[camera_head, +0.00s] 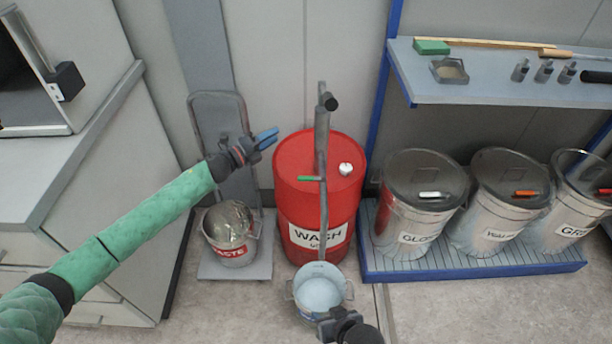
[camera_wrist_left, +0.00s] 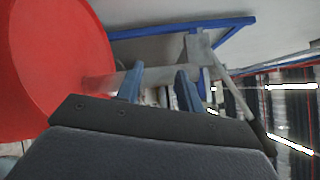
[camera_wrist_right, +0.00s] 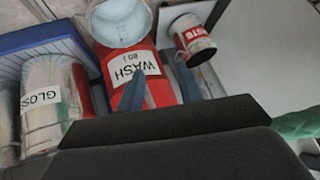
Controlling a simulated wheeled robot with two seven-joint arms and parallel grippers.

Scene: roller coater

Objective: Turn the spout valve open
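The red WASH drum (camera_head: 297,205) stands upright in the middle of the head view. A grey upright pipe (camera_head: 322,140) with a dark knob at its top shows at the drum. A green lever (camera_head: 310,178), likely the spout valve handle, sticks out to the left of the pipe. My left gripper (camera_head: 266,138) is open and empty, up and left of the lever and apart from it. In the left wrist view its blue fingers (camera_wrist_left: 158,88) are spread, with the grey pipe behind them. My right gripper (camera_wrist_right: 160,85) is open, low in front near the bucket.
A metal bucket (camera_head: 320,292) with pale contents stands before the drum. A WASTE can (camera_head: 231,235) stands on a grey trolley at left. Several lidded drums, including GLOSS (camera_head: 415,215), stand on a blue-edged rack at right. A shelf (camera_head: 500,85) hangs above them.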

